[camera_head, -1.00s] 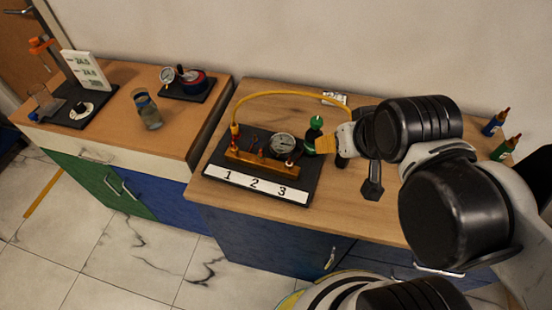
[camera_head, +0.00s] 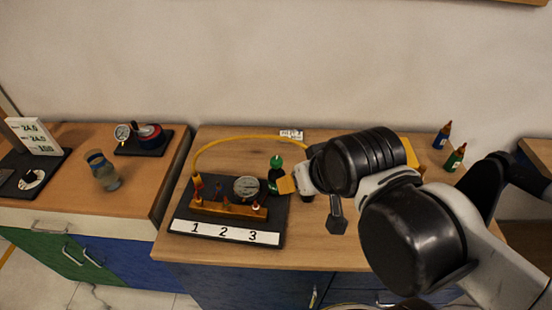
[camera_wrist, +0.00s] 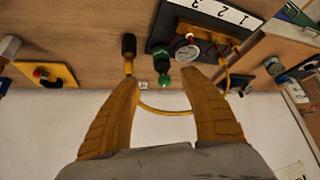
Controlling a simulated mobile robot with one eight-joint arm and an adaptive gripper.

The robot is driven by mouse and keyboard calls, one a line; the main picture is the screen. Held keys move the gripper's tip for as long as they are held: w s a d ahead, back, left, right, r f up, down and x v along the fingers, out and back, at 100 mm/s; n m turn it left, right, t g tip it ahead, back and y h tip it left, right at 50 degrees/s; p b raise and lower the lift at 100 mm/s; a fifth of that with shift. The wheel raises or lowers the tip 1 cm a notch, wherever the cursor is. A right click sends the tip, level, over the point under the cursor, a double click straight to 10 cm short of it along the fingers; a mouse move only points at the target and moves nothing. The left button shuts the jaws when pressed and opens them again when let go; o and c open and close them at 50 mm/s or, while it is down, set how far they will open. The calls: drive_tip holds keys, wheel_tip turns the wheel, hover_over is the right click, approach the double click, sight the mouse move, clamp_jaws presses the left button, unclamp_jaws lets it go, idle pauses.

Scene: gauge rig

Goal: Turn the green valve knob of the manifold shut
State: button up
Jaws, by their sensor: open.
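The brass manifold (camera_head: 228,209) lies on a black board (camera_head: 205,242) marked 1, 2, 3, with a round gauge (camera_head: 247,188). A green knob with a ball-like top (camera_head: 276,162) stands at the board's right end; its dark lower part is partly behind my gripper (camera_head: 288,185). In the wrist view, the same green knob (camera_wrist: 164,80) appears between my spread yellow fingertips (camera_wrist: 160,77). The fingers are apart and I see nothing gripped. Contact with the knob cannot be told. The gauge (camera_wrist: 188,50) and manifold also show there.
A yellow hose (camera_head: 245,140) arches behind the manifold. A black-capped piece (camera_wrist: 128,45) stands near one fingertip. Small bottles (camera_head: 454,158) stand at the back right. A jar (camera_head: 103,170) and a red-and-black device (camera_head: 150,137) are on the left cabinet.

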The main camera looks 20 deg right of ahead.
drive_tip(key=n+g+y+p, duration=0.1)
drive_tip(key=n+g+p, duration=0.2)
drive_tip(key=p, duration=0.6)
approach(276, 160)
drive_tip(key=b+x, duration=0.4)
drive_tip(key=x, duration=0.6)
drive_tip(key=shift+d, duration=0.1)
drive_tip(key=shift+c, duration=0.6)
clamp_jaws()
